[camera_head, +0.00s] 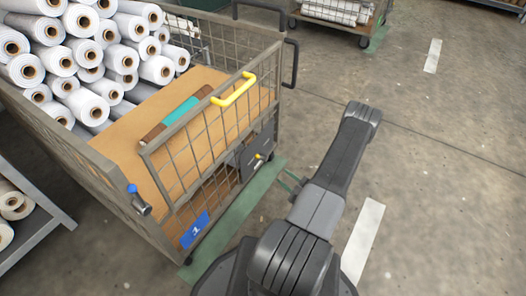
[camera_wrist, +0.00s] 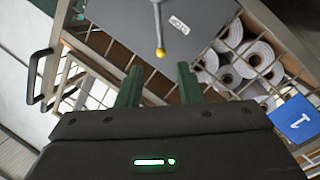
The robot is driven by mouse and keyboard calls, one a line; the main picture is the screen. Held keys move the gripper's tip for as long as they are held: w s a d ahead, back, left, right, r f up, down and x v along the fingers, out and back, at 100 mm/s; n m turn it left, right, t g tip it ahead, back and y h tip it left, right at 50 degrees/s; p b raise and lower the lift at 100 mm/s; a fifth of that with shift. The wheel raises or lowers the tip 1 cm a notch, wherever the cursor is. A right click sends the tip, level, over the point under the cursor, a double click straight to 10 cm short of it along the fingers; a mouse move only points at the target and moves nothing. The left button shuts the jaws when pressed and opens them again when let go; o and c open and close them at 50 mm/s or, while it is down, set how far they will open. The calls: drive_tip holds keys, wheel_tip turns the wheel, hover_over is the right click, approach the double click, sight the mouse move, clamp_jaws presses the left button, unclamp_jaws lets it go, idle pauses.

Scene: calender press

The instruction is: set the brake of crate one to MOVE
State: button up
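Crate one is a wire-mesh crate (camera_head: 110,180) on the left, with a blue plate (camera_head: 195,230) marked 1. The plate also shows in the wrist view (camera_wrist: 296,118). Its brake is a thin lever with a yellow knob (camera_head: 258,156) on a dark grey panel (camera_head: 262,140). In the wrist view the yellow knob (camera_wrist: 161,52) hangs at the end of the lever, in front of the grey panel (camera_wrist: 200,18). A small white label sits right of the lever; I cannot read it surely. My gripper (camera_head: 290,182) is open and empty, its green fingers (camera_wrist: 159,80) apart, facing the knob without touching it.
White rolls (camera_head: 80,50) fill the crate's back. A yellow handle (camera_head: 235,89) tops its front gate, and a blue-knobbed latch (camera_head: 133,190) sits at the near corner. A shelf (camera_head: 40,225) stands left. Another crate (camera_head: 335,15) stands behind. The floor at right is clear.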

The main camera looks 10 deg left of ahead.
drive_tip(key=b+x, duration=0.3)
drive_tip(key=x, duration=1)
drive_tip(key=shift+w+a+b, duration=0.15)
drive_tip(key=shift+a+b, duration=0.15)
drive_tip(key=shift+a, duration=0.1)
drive_tip(key=shift+c, duration=0.4)
clamp_jaws()
